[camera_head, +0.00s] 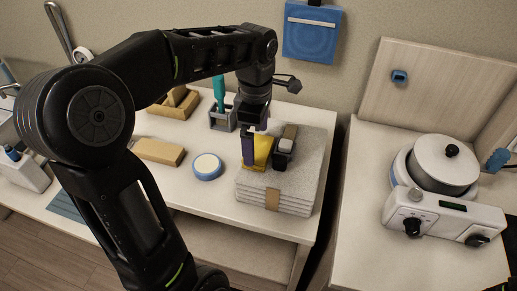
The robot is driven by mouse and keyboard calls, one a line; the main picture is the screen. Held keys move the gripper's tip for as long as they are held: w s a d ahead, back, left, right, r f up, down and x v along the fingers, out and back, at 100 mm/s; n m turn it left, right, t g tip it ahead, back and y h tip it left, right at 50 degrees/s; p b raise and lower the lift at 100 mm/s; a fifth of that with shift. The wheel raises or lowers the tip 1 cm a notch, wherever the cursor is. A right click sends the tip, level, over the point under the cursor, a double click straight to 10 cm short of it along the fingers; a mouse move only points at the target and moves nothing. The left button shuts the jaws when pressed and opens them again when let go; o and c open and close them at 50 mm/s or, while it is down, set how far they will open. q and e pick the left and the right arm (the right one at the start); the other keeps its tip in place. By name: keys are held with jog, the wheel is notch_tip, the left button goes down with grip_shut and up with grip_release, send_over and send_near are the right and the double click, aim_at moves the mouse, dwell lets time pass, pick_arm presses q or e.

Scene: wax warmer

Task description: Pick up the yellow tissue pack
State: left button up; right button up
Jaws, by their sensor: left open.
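The yellow tissue pack (262,151) lies on a stack of grey sheets (290,183) near the right end of the white table. My left gripper (266,157) reaches down over it from above, with its jaws open. One finger is at the pack's left side and the other is at its right. The fingers hide parts of the pack, and I cannot tell whether they touch it. My right gripper does not show.
A round blue-rimmed dish (208,166) and a tan block (160,152) are left of the stack. A grey holder with a teal item (219,92) stands behind. The white wax warmer (443,215) is on a separate counter, across a gap.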

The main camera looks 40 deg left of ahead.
aim_at(256, 148)
pick_arm(q)
jog(key=shift+f, duration=1.25)
jog(key=shift+c, duration=0.2)
jog(key=c, duration=1)
jog(key=shift+c, duration=0.2)
jog(key=shift+r, duration=0.1)
notch_tip(256, 148, up, 8)
jog(key=shift+f+b, duration=0.1)
jog(key=shift+b, duration=0.4)
notch_tip(256, 148, up, 2)
jog(key=shift+r+p, duration=0.1)
jog(key=shift+p, duration=1.05)
